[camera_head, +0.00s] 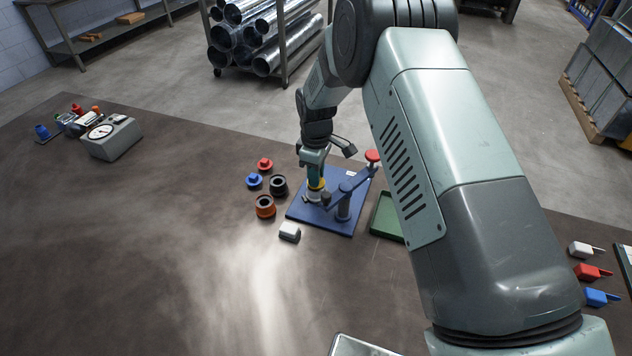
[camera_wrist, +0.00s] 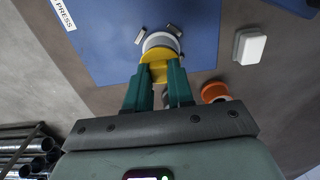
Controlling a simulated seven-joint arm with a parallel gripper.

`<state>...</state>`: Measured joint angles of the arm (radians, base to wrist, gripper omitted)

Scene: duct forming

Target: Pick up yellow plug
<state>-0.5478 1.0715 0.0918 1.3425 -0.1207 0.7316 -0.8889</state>
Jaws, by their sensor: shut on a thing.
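The yellow plug (camera_head: 316,185) is at the press on the blue base plate (camera_head: 318,222), directly above a light round seat (camera_head: 313,196). My gripper (camera_head: 315,176) points down and is shut on the plug. In the wrist view the green fingertips (camera_wrist: 158,75) press on both sides of the yellow plug (camera_wrist: 156,56). The pale round seat (camera_wrist: 161,41) shows just beyond it. I cannot tell whether the plug still touches the seat.
The press column with its red-knobbed lever (camera_head: 372,156) stands close right of my gripper. Red (camera_head: 265,164), blue (camera_head: 254,181), black (camera_head: 279,185) and orange (camera_head: 265,206) parts stand to the left. A white block (camera_head: 289,231) lies in front. A green tray (camera_head: 386,220) is right.

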